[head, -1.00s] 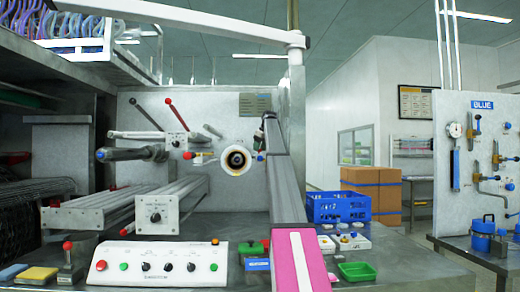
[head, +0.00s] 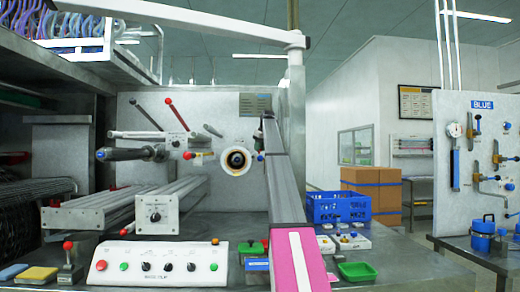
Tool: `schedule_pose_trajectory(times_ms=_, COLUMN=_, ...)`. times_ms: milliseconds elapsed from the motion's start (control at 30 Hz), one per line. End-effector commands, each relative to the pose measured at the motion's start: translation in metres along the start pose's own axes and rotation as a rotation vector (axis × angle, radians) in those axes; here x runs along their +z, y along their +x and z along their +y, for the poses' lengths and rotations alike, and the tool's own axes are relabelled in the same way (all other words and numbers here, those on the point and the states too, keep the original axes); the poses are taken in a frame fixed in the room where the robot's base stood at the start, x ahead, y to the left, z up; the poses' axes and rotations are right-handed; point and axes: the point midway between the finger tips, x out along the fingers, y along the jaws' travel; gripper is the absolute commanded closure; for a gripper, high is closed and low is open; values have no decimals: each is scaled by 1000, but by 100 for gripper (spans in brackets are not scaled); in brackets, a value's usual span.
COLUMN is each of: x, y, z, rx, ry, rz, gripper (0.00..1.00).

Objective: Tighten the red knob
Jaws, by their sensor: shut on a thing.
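A small red knob (head: 188,155) sits at the left side of the pale ring (head: 224,164) with the dark centre, on the grey panel. A small blue knob (head: 260,157) shows at the ring's right side. My arm rises from the bottom middle, and its far end reaches the panel just right of the ring. Only a small dark part of my gripper (head: 259,135) shows there. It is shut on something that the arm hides. The visible red knob is apart from it, on the other side of the ring.
Levers with red and black grips (head: 150,115) stick out left of the ring. A white control box (head: 158,264) stands at the front left. A blue crate (head: 338,207) and a green tray (head: 357,271) lie right of my arm.

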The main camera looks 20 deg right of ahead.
Motion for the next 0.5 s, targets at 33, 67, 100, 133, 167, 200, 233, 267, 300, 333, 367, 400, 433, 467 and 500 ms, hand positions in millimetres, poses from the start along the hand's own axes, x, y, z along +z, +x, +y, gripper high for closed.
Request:
schedule_pose_trajectory(times_ms=33, x=0, y=0, z=-1, rx=14, ry=32, rz=1, gripper=95)
schedule_pose_trajectory(times_ms=67, x=0, y=0, z=-1, rx=24, ry=56, rz=1, gripper=95)
schedule_pose_trajectory(times_ms=100, x=0, y=0, z=-2, rx=37, ry=88, rz=1, gripper=95)
schedule_pose_trajectory(times_ms=133, x=0, y=0, z=-2, rx=47, ry=113, rz=1, gripper=95)
schedule_pose_trajectory(times_ms=167, x=0, y=0, z=-2, rx=58, ry=139, rz=0, gripper=95)
schedule_pose_trajectory(times_ms=200, x=0, y=0, z=-2, rx=72, ry=174, rz=1, gripper=95)
schedule_pose_trajectory(times_ms=233, x=0, y=0, z=-2, rx=84, ry=200, rz=1, gripper=95)
schedule_pose_trajectory(times_ms=267, x=0, y=0, z=-2, rx=96, ry=227, rz=1, gripper=95)
schedule_pose_trajectory(times_ms=300, x=0, y=0, z=-3, rx=110, ry=262, rz=1, gripper=95)
schedule_pose_trajectory(times_ms=333, x=0, y=0, z=-3, rx=121, ry=289, rz=1, gripper=95)
schedule_pose_trajectory(times_ms=367, x=0, y=0, z=-3, rx=132, ry=315, rz=1, gripper=95)
schedule_pose_trajectory(times_ms=400, x=0, y=0, z=-3, rx=146, ry=350, rz=0, gripper=95)
schedule_pose_trajectory(times_ms=433, x=-1, y=0, z=-4, rx=157, ry=376, rz=0, gripper=95)
schedule_pose_trajectory(times_ms=467, x=-1, y=0, z=-4, rx=167, ry=402, rz=1, gripper=95)
schedule_pose_trajectory(times_ms=500, x=-1, y=0, z=-4, rx=182, ry=436, rz=0, gripper=95)
